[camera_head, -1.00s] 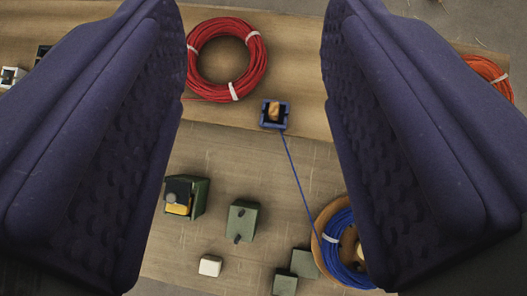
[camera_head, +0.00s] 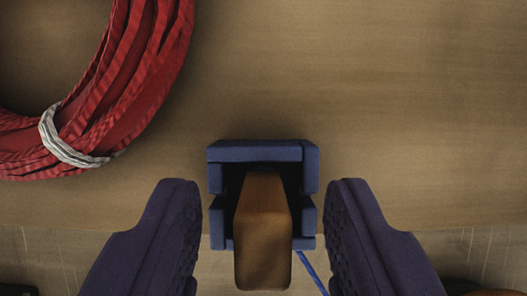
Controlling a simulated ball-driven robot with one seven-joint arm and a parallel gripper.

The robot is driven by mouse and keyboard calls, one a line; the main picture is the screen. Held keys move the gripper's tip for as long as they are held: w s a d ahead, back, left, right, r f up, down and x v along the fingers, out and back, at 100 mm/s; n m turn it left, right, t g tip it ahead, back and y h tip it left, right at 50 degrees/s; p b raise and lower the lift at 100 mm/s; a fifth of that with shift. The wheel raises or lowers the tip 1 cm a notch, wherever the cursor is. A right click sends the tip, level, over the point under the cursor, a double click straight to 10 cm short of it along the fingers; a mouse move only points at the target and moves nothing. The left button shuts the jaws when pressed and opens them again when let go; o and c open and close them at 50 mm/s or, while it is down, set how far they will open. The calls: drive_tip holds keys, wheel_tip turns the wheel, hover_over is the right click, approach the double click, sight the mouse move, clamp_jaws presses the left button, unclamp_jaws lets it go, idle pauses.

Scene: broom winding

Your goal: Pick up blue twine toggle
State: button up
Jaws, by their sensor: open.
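The blue twine toggle is a wooden peg (camera_head: 262,235) seated in a blue square holder (camera_head: 255,152) at the middle of the view. A thin blue twine (camera_head: 312,272) runs from it toward the lower right. My gripper (camera_head: 262,215) is open, with one finger on each side of the holder and peg. A gap shows between each finger and the holder, so neither appears to touch it. The gripper holds nothing.
A red twine coil with a white tie (camera_head: 68,140) lies to the upper left on the wooden board (camera_head: 420,110). The board is bare at the upper right. Dark, partly cut-off things show at the lower corners.

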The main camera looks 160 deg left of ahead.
drive_tip(key=shift+w+d+f, duration=0.1)
drive_tip(key=shift+w+f, duration=0.15)
drive_tip(key=shift+f, duration=0.3)
drive_tip(key=shift+r, duration=0.15)
clamp_jaws()
drive_tip(key=shift+r, duration=0.15)
